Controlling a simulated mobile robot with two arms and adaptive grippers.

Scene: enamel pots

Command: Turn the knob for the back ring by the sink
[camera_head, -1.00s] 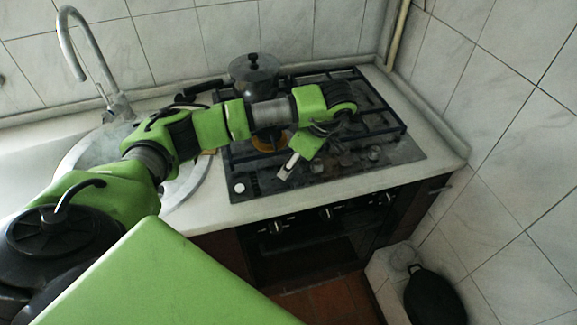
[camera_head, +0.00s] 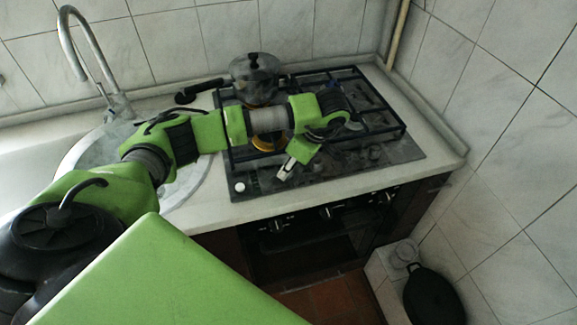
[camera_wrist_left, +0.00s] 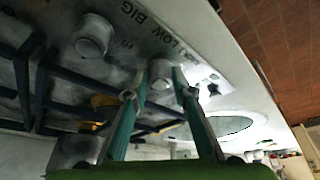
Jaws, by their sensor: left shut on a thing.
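The hob (camera_head: 330,178) has a dark front strip with knobs. My left gripper (camera_head: 284,171) points down at this strip, left of its middle. In the left wrist view, the fingers of my left gripper (camera_wrist_left: 160,88) are shut around a grey round knob (camera_wrist_left: 160,70). The fingers partly hide its sides. Another grey knob (camera_wrist_left: 94,36) stands clear on the side away from the sink. A pale knob (camera_head: 240,187) shows at the strip's left end. The sink (camera_head: 92,150) is left of the hob, partly behind my arm. My right gripper is not in view.
A dark lidded pot (camera_head: 255,75) stands at the back left of the hob, behind my arm. Black pan supports (camera_head: 390,118) cover the burners. A tap (camera_head: 80,50) rises over the sink. Oven knobs (camera_head: 326,213) line the front below the worktop.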

